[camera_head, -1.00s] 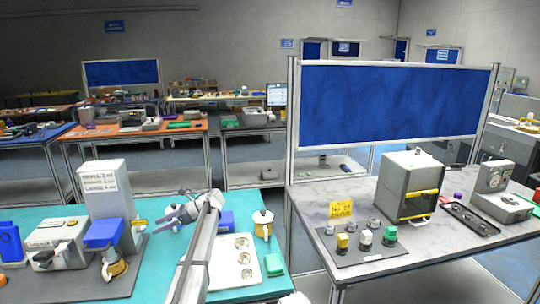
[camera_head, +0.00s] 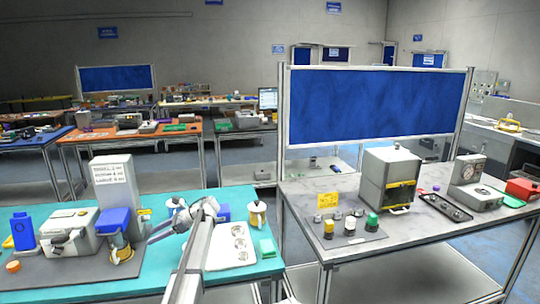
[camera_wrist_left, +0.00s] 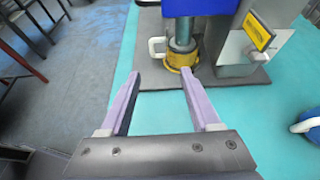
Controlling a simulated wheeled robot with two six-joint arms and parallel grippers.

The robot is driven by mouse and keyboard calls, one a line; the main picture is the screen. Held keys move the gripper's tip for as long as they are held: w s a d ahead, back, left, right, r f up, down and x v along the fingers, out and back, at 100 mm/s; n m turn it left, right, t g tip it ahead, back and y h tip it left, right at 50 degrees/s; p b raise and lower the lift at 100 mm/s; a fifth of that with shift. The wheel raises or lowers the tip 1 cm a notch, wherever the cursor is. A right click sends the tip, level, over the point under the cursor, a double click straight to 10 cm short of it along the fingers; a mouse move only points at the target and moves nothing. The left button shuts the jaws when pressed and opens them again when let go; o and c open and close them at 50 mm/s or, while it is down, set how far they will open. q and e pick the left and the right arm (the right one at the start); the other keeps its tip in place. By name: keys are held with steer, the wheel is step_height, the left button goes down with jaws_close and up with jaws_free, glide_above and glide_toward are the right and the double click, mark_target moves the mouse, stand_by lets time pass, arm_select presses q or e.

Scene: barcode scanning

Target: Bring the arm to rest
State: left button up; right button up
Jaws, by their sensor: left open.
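My left gripper (camera_head: 150,235) is open, with nothing between its fingers. In the left wrist view its two pale purple fingers (camera_wrist_left: 160,76) stand wide apart over the edge of the teal table. Ahead of them, on the dark mat, is a yellow-ringed cup (camera_wrist_left: 181,55) under a blue-topped machine. In the head view my left forearm (camera_head: 196,258) rises from the bottom and the gripper points left, beside the machine's blue head (camera_head: 114,220). I cannot tell the exact gap to the machine. My right gripper is not in view.
The grey table (camera_head: 400,235) at right carries a grey machine (camera_head: 389,178). Floor shows between the two tables.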

arm_select(q)
steer(key=s+d+f, duration=0.1)
steer(key=s+d, duration=0.1)
steer(key=d, duration=0.1)
steer(key=s+d+f+n+t+h, duration=0.1)
steer(key=s+d+f, duration=0.1)
steer(key=s+d, duration=0.1)
steer(key=s+d+f+n+h, duration=0.1)
steer(key=s+d, duration=0.1)
steer(key=d, duration=0.1)
steer(key=shift+s+f+t, duration=0.15)
steer(key=shift+f+t, duration=0.15)
steer(key=shift+f, duration=0.05)
steer(key=s+d+f+n+h, duration=0.2)
steer(key=s+d+n+h, duration=0.1)
steer(key=s+d, duration=0.5)
steer(key=s+d+f+n+h, duration=0.3)
steer(key=s+d, duration=0.6)
steer(key=s, duration=0.4)
steer(key=s+d+f+n+t+h, duration=0.1)
steer(key=s+d+f+n+h, duration=0.2)
steer(key=s+d, duration=0.6)
steer(key=shift+s+f, duration=0.15)
steer(key=shift+s, duration=0.65)
